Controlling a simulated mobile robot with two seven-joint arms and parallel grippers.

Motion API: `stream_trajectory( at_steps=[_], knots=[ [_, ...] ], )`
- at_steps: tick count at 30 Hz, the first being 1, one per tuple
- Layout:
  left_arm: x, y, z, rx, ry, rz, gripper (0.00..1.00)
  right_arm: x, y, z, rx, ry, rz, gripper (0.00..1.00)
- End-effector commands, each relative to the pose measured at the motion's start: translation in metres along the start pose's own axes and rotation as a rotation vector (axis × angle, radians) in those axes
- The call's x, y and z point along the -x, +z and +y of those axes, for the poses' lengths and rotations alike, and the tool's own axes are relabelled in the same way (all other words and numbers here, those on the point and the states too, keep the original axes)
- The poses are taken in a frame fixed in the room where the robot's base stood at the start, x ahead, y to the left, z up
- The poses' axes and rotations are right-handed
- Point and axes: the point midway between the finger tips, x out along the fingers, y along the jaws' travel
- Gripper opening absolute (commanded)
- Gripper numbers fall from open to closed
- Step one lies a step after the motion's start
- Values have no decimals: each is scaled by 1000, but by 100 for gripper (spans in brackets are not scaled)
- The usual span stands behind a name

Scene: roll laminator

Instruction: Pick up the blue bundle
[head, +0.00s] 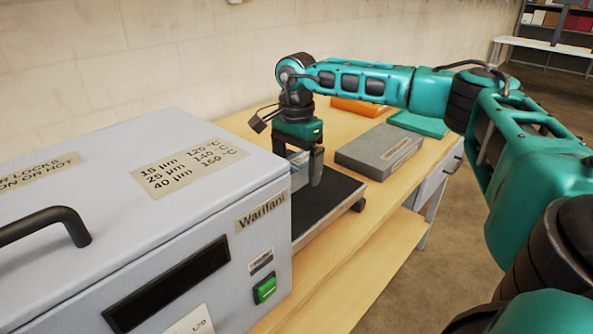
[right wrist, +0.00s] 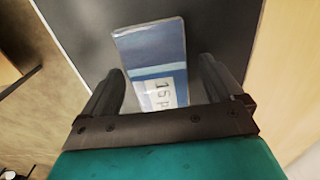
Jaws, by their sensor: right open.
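The fingers stand apart on either side, with a visible gap at each side. In the head view my right gripper (head: 301,172) points down over the black tray (head: 335,200) beside the laminator. A bluish edge of the bundle (head: 298,175) shows by the fingers, partly hidden. My left gripper is out of view.
The grey laminator (head: 205,190) with a black handle and green switch fills the left. Behind the tray on the wooden table (head: 385,235) lie a grey block (head: 372,150), an orange item (head: 357,107) and a teal item (head: 418,123). The table's front right strip is clear.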

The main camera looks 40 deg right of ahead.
Motion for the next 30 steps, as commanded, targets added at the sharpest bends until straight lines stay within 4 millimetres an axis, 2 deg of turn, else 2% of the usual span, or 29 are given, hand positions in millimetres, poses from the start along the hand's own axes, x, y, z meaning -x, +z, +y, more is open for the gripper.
stream_trajectory(
  at_steps=[2,24,30],
  knots=[
    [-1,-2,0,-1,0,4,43,0,0,0,0,0,0,94],
    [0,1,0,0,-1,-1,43,1,0,0,0,-2,0,23],
    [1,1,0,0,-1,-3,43,4,0,-1,0,-3,0,23]
  ],
)
